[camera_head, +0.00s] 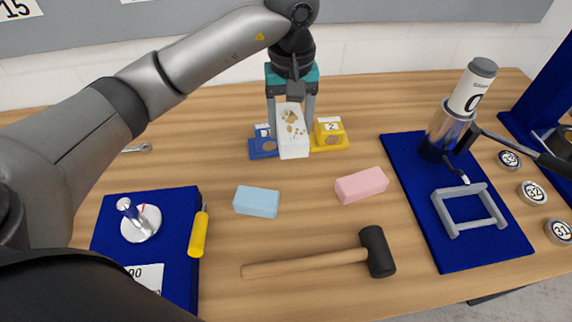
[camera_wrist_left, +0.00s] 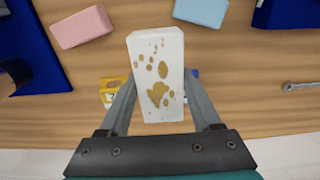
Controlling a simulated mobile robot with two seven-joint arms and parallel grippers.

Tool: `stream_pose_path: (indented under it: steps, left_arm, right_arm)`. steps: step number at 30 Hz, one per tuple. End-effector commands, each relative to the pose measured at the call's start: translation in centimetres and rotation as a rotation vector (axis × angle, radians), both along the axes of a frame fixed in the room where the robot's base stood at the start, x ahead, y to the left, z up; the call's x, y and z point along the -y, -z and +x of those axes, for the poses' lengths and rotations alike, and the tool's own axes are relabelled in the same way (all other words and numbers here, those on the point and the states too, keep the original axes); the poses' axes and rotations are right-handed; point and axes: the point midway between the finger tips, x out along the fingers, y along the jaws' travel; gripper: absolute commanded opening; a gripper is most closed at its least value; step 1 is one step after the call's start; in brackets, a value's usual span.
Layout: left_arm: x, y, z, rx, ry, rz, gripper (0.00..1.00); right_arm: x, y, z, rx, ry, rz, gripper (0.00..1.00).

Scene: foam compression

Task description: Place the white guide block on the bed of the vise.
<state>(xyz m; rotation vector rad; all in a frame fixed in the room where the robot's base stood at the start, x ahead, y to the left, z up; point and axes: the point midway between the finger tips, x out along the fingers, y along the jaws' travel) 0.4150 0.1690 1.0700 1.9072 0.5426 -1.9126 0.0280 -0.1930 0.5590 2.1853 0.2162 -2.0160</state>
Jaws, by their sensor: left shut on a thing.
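The white guide block (camera_head: 291,132), with gold-brown patches on its face, is in my left gripper (camera_head: 291,97). The gripper's fingers are shut on its two sides; the wrist view shows the block (camera_wrist_left: 157,70) between the fingers. Behind the block stand a blue piece with a white label (camera_head: 263,143) on the left and a yellow piece marked 2 (camera_head: 329,133) on the right, which look like the vise. The block hides the space between them, so I cannot tell whether it touches the bed. My right gripper is not in view.
A light-blue block (camera_head: 256,201) and a pink block (camera_head: 361,185) lie in front. A mallet (camera_head: 330,257) and a yellow-handled tool (camera_head: 199,232) lie nearer. A blue mat on the right (camera_head: 468,254) bears a grey frame (camera_head: 468,208) and a metal cylinder.

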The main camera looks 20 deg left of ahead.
Motion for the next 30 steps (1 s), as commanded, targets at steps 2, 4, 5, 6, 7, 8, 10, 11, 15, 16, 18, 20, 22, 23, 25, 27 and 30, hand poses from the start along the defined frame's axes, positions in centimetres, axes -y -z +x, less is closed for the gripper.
stream_pose_path:
  steps: [2, 4, 5, 6, 7, 8, 10, 11, 15, 16, 18, 20, 22, 23, 25, 27, 30]
  left_arm:
    - [0.0, 2.3, -0.1, -0.004, -0.001, 0.0, 0.0]
    - [0.1, 4.1, -0.1, -0.004, 0.0, -0.003, 0.0]
    - [0.1, 4.9, -0.1, -0.003, 0.0, -0.002, 0.0]
    - [0.1, 5.8, -0.1, -0.003, 0.0, -0.003, 0.0]
    - [0.1, 6.4, 0.0, -0.001, -0.001, -0.002, 0.0]
    - [0.1, 6.9, -0.1, -0.001, 0.0, -0.002, 0.0]
    - [0.0, 7.9, 0.0, 0.001, 0.001, -0.002, 0.0]
    - [0.0, 8.2, 0.0, 0.002, 0.0, -0.003, 0.0]
    - [0.1, 8.9, 0.1, 0.004, 0.001, -0.002, 0.0]
    - [0.1, 9.2, 0.1, 0.003, 0.001, -0.003, 0.0]
    - [0.1, 9.9, 0.0, 0.002, 0.002, -0.003, 0.0]
    - [0.1, 10.9, 0.0, 0.0, 0.001, -0.001, 0.0]
    - [0.1, 12.0, 0.0, 0.0, 0.0, -0.002, 0.0]
    - [0.1, 12.5, 0.0, 0.0, 0.001, -0.002, 0.0]
    - [0.1, 13.0, 0.0, 0.003, 0.002, -0.003, 0.0]
    - [0.1, 13.0, 0.1, 0.006, 0.002, -0.001, 0.0]
    - [0.0, 13.0, 0.1, 0.006, 0.002, -0.001, 0.0]
  right_arm:
    - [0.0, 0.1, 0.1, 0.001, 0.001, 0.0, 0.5]
    - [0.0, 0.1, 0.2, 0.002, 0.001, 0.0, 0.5]
    - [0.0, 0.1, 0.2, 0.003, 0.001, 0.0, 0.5]
    - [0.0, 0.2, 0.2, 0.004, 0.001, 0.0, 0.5]
    - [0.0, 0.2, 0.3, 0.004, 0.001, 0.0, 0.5]
    - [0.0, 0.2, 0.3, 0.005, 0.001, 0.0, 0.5]
    - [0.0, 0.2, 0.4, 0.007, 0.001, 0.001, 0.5]
    - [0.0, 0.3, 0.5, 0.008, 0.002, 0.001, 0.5]
    - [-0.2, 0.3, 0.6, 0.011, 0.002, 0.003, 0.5]
    - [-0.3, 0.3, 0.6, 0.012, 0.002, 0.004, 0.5]
    - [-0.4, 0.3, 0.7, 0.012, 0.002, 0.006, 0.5]
    - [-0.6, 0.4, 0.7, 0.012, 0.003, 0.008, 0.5]
    - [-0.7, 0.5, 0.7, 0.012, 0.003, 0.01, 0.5]
    - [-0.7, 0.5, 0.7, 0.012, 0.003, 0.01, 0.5]
    - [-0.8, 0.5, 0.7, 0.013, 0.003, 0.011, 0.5]
    - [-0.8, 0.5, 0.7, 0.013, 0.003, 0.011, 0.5]
    - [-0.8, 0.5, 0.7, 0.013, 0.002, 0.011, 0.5]
